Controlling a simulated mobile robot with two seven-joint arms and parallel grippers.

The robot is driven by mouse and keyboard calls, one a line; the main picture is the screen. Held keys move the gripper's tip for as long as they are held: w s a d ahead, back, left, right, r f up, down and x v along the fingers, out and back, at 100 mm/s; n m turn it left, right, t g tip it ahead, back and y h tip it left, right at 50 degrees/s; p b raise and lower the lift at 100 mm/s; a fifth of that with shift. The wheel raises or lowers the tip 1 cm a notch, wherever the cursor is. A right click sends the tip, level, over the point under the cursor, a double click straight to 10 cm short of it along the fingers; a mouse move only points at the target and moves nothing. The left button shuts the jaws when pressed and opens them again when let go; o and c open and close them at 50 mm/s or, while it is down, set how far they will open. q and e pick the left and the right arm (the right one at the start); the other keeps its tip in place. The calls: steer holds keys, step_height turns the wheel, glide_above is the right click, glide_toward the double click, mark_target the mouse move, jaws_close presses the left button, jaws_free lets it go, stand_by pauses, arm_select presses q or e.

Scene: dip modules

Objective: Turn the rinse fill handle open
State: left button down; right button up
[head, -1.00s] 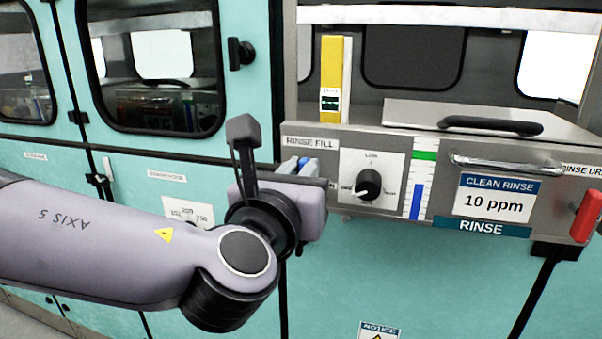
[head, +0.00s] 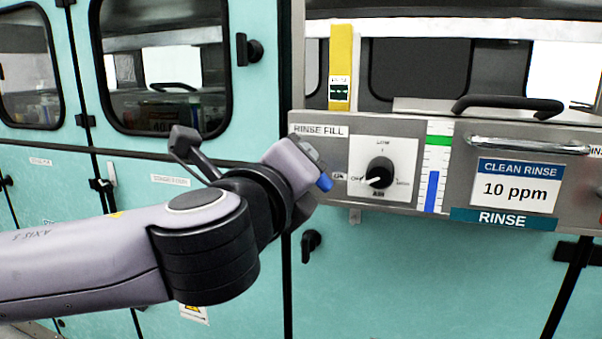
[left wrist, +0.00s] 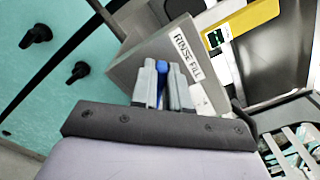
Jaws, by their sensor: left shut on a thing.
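The rinse fill handle is a small blue lever (head: 324,183) on the steel panel, below the RINSE FILL label (head: 318,130). Its blue end sticks out at my left gripper's fingertips, pointing down and right in the head view. My left gripper (head: 316,163) is tilted and shut on this handle. In the left wrist view the blue handle (left wrist: 161,83) shows between the two grey fingers (left wrist: 162,90), with the label behind. The handle's pivot is hidden by the gripper. My right gripper is in neither view.
Right of the handle are a black dial (head: 379,172), a level gauge (head: 434,175) with blue and green bands, and a CLEAN RINSE 10 ppm sign (head: 515,184). A bar handle (head: 530,146) juts out above the sign. Teal cabinet doors (head: 420,270) lie below.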

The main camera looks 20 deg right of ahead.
arm_select(q)
steer(key=n, duration=0.2)
steer(key=f+n+b, duration=0.1)
steer(key=n, duration=0.2)
steer(key=n+b, duration=0.1)
steer(key=n, duration=0.2)
steer(key=shift+w+a+f, duration=0.15)
steer(key=shift+a+f, duration=0.05)
steer(key=shift+f, duration=0.05)
steer(key=shift+n, duration=0.4)
steer(key=c, duration=1.1)
jaws_free()
steer(key=v, duration=0.7)
